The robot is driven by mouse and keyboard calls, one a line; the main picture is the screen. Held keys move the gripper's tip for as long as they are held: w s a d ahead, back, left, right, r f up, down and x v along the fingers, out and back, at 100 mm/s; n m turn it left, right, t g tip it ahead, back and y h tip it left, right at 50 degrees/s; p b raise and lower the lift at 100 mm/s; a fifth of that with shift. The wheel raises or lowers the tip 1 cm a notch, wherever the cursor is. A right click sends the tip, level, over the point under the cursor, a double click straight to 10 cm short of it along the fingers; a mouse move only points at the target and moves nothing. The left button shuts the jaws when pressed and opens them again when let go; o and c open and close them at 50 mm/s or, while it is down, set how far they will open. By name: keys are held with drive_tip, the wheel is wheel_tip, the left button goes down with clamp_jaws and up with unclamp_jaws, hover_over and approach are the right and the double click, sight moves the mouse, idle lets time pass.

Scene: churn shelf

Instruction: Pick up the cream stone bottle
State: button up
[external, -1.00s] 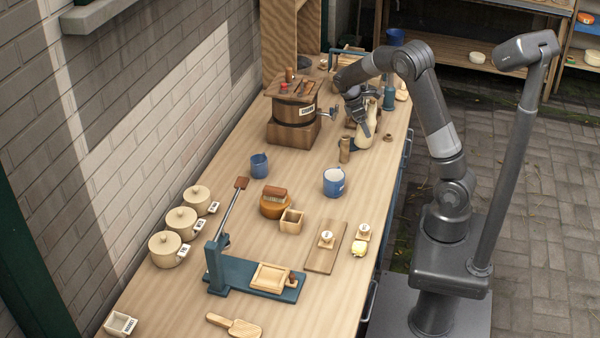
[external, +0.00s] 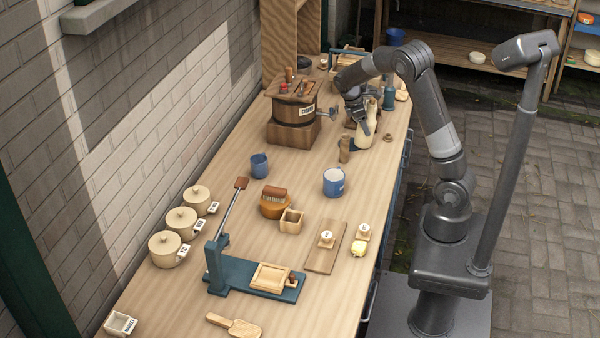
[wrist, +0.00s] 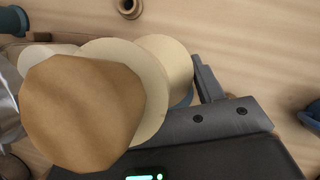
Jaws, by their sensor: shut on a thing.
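The cream stone bottle (external: 364,139) is at the far right part of the bench, below my gripper (external: 360,112). My gripper is shut on its upper part. In the wrist view the cream bottle (wrist: 169,62) is seen from above, with a flat tan top (wrist: 80,105) close to the camera. One dark finger shows along its right side; the other is hidden. I cannot tell whether the base touches the bench.
A small brown wooden bottle (external: 344,150) stands just left of the cream bottle. A wooden churn (external: 293,116) is further left, and a small brown ring-shaped piece (external: 388,138) lies to the right. Blue stands crowd behind. Bench nearer the camera has a blue-and-white mug (external: 334,182).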

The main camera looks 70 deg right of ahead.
drive_tip(key=shift+c, duration=1)
drive_tip(key=shift+r, duration=0.1)
